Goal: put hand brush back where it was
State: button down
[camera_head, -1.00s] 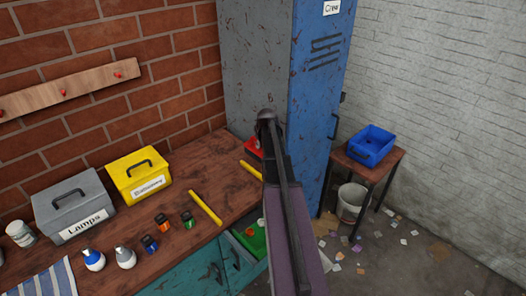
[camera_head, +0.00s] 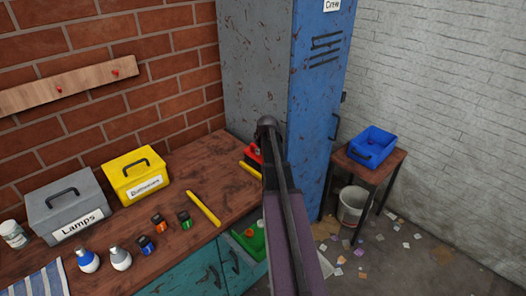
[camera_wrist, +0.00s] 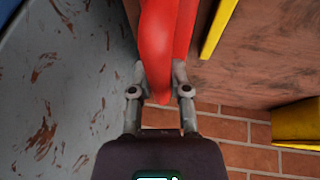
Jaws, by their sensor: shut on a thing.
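In the wrist view, my gripper (camera_wrist: 160,78) is shut on a smooth red, long, rounded part, which looks like the handle of the hand brush (camera_wrist: 155,45). The rest of it runs out of the top of the picture, so its bristles are not seen. A second red surface (camera_wrist: 184,30) shows just to its right; I cannot tell if it is the same thing. In the head view my own arm hides the gripper. A red thing with a dark top (camera_head: 252,155) shows partly beside the arm, at the bench's far end by the locker.
Two yellow strips (camera_head: 204,208) lie on the wooden bench (camera_head: 190,160). A yellow box (camera_head: 137,182), a grey "Lamps" box (camera_head: 66,212), bottles and small coloured items stand to the left. The blue locker (camera_head: 312,110) stands close beyond my arm. A blue bin (camera_head: 372,146) sits on a side table.

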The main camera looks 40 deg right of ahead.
jog(key=shift+f, duration=0.1)
jog(key=c, duration=0.6)
grip_release()
jog(key=p+v, duration=1.1)
jog(key=v, duration=0.1)
dwell(0.4)
dwell(0.7)
jog(key=shift+a, duration=0.1)
jog(key=s+a+f+g+y, duration=0.1)
jog(key=s+a+g+y, duration=0.15)
jog(key=a, duration=2.05)
jog(key=s+a, duration=0.3)
jog(key=a, duration=0.2)
jog(key=s+a+m+g, duration=0.1)
jog(key=s+a, duration=0.2)
jog(key=a, duration=0.3)
jog(key=s+a+g, duration=0.1)
jog(key=s+a, duration=0.2)
jog(key=a, duration=0.3)
jog(key=shift+s+a+f+h, duration=0.1)
jog(key=shift+s+f+h, duration=0.15)
jog(key=shift+s+h, duration=0.15)
